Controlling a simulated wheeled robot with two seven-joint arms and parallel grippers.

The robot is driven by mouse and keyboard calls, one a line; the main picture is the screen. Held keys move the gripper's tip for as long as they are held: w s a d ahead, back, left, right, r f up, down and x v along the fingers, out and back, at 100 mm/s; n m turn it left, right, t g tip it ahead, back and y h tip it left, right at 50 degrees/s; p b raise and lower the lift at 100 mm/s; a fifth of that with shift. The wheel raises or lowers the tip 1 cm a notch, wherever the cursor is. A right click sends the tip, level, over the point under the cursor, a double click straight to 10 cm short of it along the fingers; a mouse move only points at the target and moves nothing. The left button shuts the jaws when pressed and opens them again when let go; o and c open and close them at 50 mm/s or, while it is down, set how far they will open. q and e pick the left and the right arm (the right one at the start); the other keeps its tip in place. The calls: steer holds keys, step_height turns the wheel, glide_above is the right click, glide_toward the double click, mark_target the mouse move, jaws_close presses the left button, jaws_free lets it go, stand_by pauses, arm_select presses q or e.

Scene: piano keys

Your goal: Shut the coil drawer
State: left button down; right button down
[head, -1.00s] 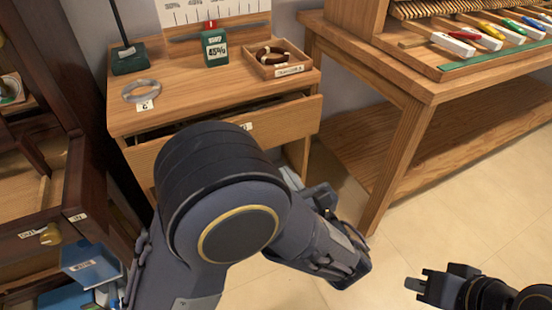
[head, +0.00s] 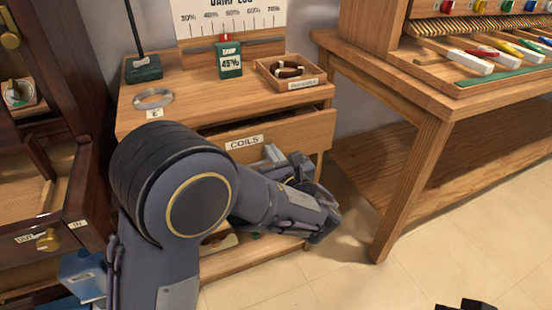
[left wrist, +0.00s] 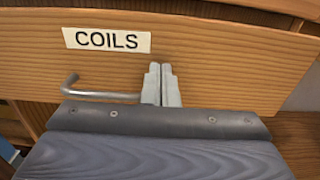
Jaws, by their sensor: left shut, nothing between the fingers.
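The coil drawer (head: 305,133), a wooden front labelled COILS, stands partly open in the small cabinet, with a dark gap behind its top edge. In the left wrist view, the drawer front (left wrist: 225,62) fills most of the picture, with a bent metal handle (left wrist: 100,95) below the label. My left gripper (head: 272,153) is shut and empty. Its fingertips (left wrist: 160,72) are at the drawer front, right of the label and handle; I cannot tell whether they touch. My forearm hides part of the front. Only a dark tip of my right gripper (head: 465,306) shows at the bottom edge.
The cabinet top (head: 195,108) holds a metal ring (head: 153,98), a green gauge (head: 229,62) and a small wooden tray (head: 292,82). A workbench (head: 430,95) stands right. A dark cabinet (head: 70,200) is close on the left.

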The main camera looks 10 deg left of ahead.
mark_target(266, 141)
arm_select(q)
steer(key=p+x, duration=0.1)
steer(key=x, duration=0.3)
steer(key=shift+w+a, duration=0.1)
steer(key=shift+w, duration=0.05)
steer(key=shift+w+a+r, duration=0.15)
